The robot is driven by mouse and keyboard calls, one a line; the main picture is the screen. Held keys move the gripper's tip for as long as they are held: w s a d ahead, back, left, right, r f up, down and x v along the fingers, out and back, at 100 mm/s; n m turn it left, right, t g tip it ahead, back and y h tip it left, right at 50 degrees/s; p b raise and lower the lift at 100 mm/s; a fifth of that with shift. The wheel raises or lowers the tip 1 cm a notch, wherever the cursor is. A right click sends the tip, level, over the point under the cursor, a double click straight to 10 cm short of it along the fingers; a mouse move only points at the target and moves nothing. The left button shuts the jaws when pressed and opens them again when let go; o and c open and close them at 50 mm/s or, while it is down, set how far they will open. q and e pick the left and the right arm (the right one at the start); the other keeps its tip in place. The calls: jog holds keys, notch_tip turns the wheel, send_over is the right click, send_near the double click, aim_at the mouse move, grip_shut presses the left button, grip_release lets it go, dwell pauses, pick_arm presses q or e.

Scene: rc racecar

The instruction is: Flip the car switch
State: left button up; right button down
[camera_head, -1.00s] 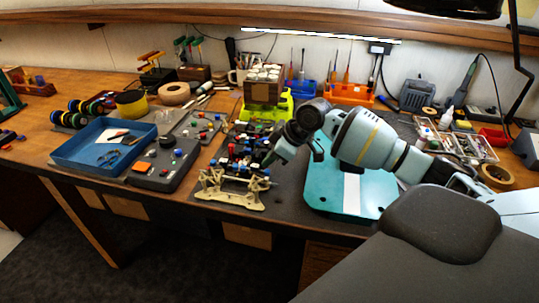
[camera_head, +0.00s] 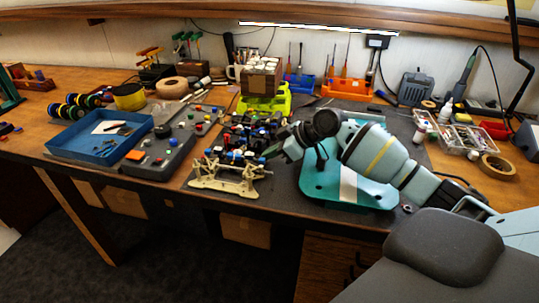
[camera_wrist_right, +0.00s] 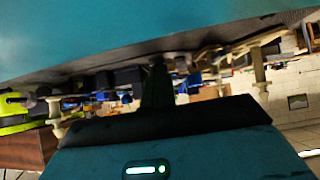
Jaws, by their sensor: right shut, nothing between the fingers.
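The car (camera_head: 225,176) is an open chassis with cream-coloured end parts and black, blue and red components, on the dark mat near the table's front edge. My right gripper (camera_head: 266,156) is at the car's right side, shut and empty, pointing left and nearly level. I cannot tell whether its tip touches the car. In the right wrist view the dark fingers (camera_wrist_right: 156,85) reach toward the car's parts (camera_wrist_right: 125,78), which appear upside down. The car's switch cannot be made out. My left gripper is not in view.
A teal board with a white stripe (camera_head: 348,187) lies under my right arm. A blue tray (camera_head: 70,147) and a grey box with coloured knobs (camera_head: 160,160) are left of the car. A lime-green stand (camera_head: 265,106) is behind it. Tools and bins line the wall.

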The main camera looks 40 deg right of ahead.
jog(key=shift+f, duration=0.25)
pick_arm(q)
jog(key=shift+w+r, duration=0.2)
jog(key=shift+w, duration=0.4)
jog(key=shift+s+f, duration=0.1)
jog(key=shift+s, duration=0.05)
pick_arm(e)
jog(key=shift+w, duration=0.1)
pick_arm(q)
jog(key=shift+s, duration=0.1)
pick_arm(e)
jog(key=shift+a, duration=0.1)
